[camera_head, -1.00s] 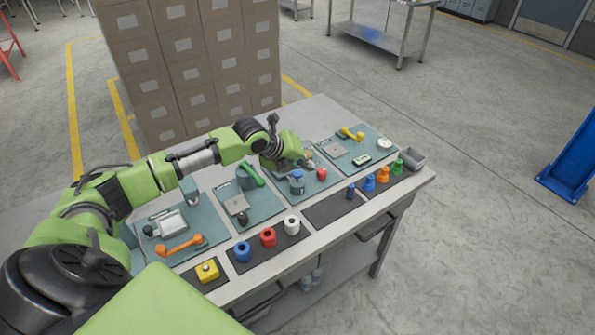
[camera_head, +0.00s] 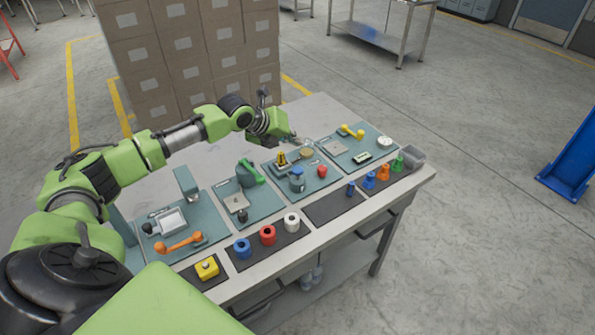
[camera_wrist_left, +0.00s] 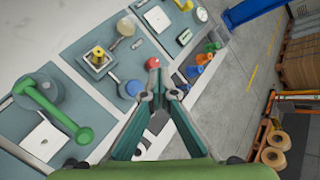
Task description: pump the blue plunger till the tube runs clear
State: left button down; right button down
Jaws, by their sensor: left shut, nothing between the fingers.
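The blue plunger (camera_head: 297,173) tops a short round body on a teal panel (camera_head: 330,183), right of the middle of the bench. In the left wrist view the blue top (camera_wrist_left: 133,88) shows left of the fingertips. My left gripper (camera_head: 293,141) is above the far side of that panel, apart from the plunger. Its fingers (camera_wrist_left: 160,92) are shut with nothing between them. A red knob (camera_head: 322,170) sits right of the plunger. A yellow post on a plate (camera_head: 281,160) and an amber round part (camera_head: 306,153) stand behind it. I cannot make out the tube or its contents. My right gripper is out of view.
Neighbouring panels hold a green lever (camera_head: 252,172), an orange handle (camera_head: 180,242) and a yellow handle (camera_head: 352,131). Blue, red and white rings (camera_head: 268,235) and coloured pegs (camera_head: 383,173) line the front. Stacked cartons (camera_head: 195,70) stand behind the bench.

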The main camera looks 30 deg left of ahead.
pick_arm(q)
jog(key=b, duration=0.5)
send_over(297, 170)
jog(key=f, duration=0.7)
jog(key=shift+s+a, duration=0.1)
jog(key=shift+a, duration=0.15)
jog(key=shift+f, duration=0.45)
jog(key=shift+f+b, duration=0.35)
jog(key=shift+s+d+f+b, duration=0.1)
jog(key=shift+f+b, duration=0.55)
jog(key=shift+f, duration=0.8)
dwell(1.1)
jog(key=shift+r+p, duration=1.5)
jog(key=shift+r, duration=0.3)
